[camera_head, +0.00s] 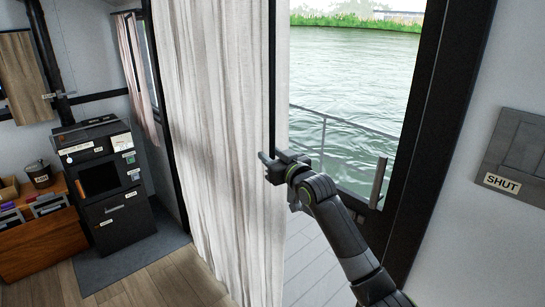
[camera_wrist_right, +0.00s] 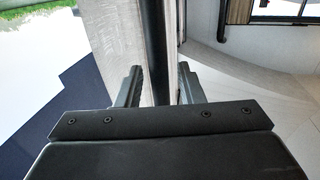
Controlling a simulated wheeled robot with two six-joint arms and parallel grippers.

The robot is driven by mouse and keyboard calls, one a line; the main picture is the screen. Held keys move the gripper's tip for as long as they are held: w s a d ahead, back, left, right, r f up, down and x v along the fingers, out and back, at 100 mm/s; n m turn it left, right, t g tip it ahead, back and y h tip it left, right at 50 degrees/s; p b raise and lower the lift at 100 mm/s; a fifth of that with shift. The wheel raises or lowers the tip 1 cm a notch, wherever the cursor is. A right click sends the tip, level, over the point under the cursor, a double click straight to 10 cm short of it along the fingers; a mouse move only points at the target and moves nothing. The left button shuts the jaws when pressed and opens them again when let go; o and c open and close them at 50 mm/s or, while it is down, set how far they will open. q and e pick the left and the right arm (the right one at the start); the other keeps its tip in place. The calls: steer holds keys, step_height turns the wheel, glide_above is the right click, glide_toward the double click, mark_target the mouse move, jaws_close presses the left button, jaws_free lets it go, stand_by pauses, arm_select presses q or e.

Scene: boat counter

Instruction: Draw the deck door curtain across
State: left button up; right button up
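The pale deck door curtain (camera_head: 215,120) hangs in folds over the left part of the doorway. A dark upright bar (camera_head: 271,70) runs down near its right edge. My right gripper (camera_head: 271,168) is at this bar about halfway up the curtain. In the right wrist view the bar (camera_wrist_right: 153,45) passes between the two fingertips (camera_wrist_right: 160,88), with pale fabric beside it. The fingers stand on either side of the bar; I cannot tell whether they press on it. The right part of the doorway is uncovered, showing water (camera_head: 350,75). My left gripper is not in view.
A dark door frame (camera_head: 440,110) stands right of the opening. A wall panel labelled SHUT (camera_head: 515,150) is beyond it. A railing (camera_head: 345,122) is outside. A black stove (camera_head: 102,175) and a wooden chest (camera_head: 45,245) stand at left; floor (camera_head: 165,285) there is clear.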

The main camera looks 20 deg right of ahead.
steer(key=s+d+b, duration=0.2)
steer(key=s+b, duration=0.2)
steer(key=s, duration=1.3)
steer(key=shift+d, duration=0.35)
steer(key=shift+s, duration=0.1)
